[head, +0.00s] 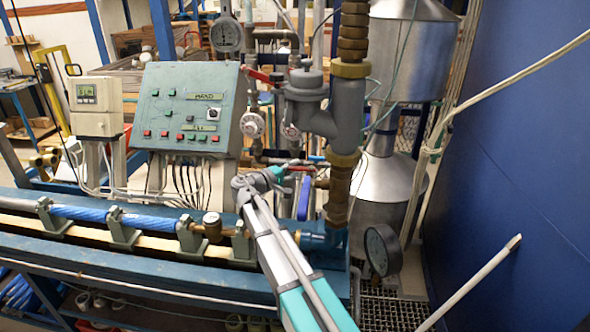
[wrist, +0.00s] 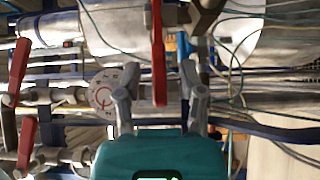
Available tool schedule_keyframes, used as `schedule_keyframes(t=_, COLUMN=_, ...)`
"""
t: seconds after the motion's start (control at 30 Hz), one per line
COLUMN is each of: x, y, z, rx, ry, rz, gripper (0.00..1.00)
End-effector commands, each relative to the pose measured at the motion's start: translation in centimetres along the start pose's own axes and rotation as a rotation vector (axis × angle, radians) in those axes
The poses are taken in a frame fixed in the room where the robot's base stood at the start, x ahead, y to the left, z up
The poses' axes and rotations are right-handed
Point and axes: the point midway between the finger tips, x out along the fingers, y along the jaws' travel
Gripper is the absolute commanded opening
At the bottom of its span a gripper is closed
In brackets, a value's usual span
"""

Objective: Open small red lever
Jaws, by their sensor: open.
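A red lever (wrist: 158,55) hangs down the middle of the wrist view. Its lower end lies between the two fingers of my gripper (wrist: 160,104) in that picture. The fingers stand apart, with visible gaps on both sides of the lever; I see no contact. Two more red levers show at the left of the wrist view, one upper (wrist: 18,72) and one lower (wrist: 26,145). In the head view my gripper (head: 284,168) is among the pipes below the valves, and its fingertips are hard to make out. A red lever (head: 258,75) sits higher, beside the panel.
A round dial (wrist: 103,92) lies just left of the fingers in the wrist view. Grey and brass pipework (head: 345,120) stands close right of my gripper. The control panel (head: 190,110) is to the left, and a pressure gauge (head: 382,250) is lower right.

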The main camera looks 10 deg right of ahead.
Motion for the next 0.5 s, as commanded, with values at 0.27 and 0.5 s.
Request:
schedule_keyframes(t=0.27, x=0.59, y=0.0, z=-0.03, rx=0.0, ry=0.002, rz=0.0, gripper=0.51)
schedule_keyframes(t=0.5, x=0.53, y=0.0, z=-0.05, rx=0.0, ry=0.002, rz=0.0, gripper=0.38)
